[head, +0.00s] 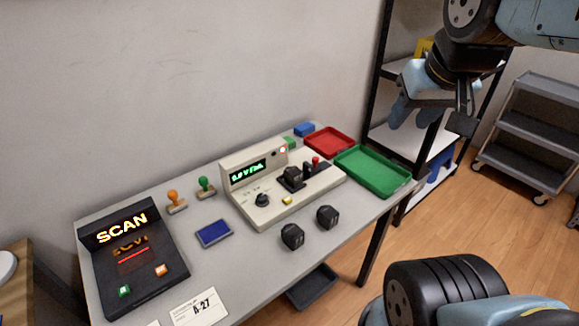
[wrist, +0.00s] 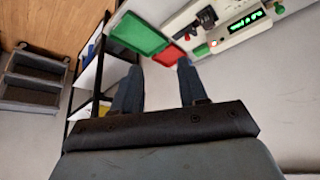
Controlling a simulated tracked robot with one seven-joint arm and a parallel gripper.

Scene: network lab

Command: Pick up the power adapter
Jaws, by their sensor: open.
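Two black, blocky power adapters stand on the grey table in front of the tester: one on the left (head: 292,236) and one on the right (head: 327,216). A third black block (head: 293,175) sits on the beige tester (head: 262,212), which has a lit green display; this block also shows in the wrist view (wrist: 207,17). My gripper (head: 463,105) is raised at the upper right, well away from the adapters and beyond the table's right end. In the wrist view its two fingers (wrist: 158,82) are apart with nothing between them.
A green tray (head: 372,171) and a red tray (head: 329,141) lie at the table's right end. A scan station (head: 130,262), two stamps, a blue pad (head: 214,233) and an A-27 card (head: 198,307) are to the left. A shelf rack stands behind my gripper.

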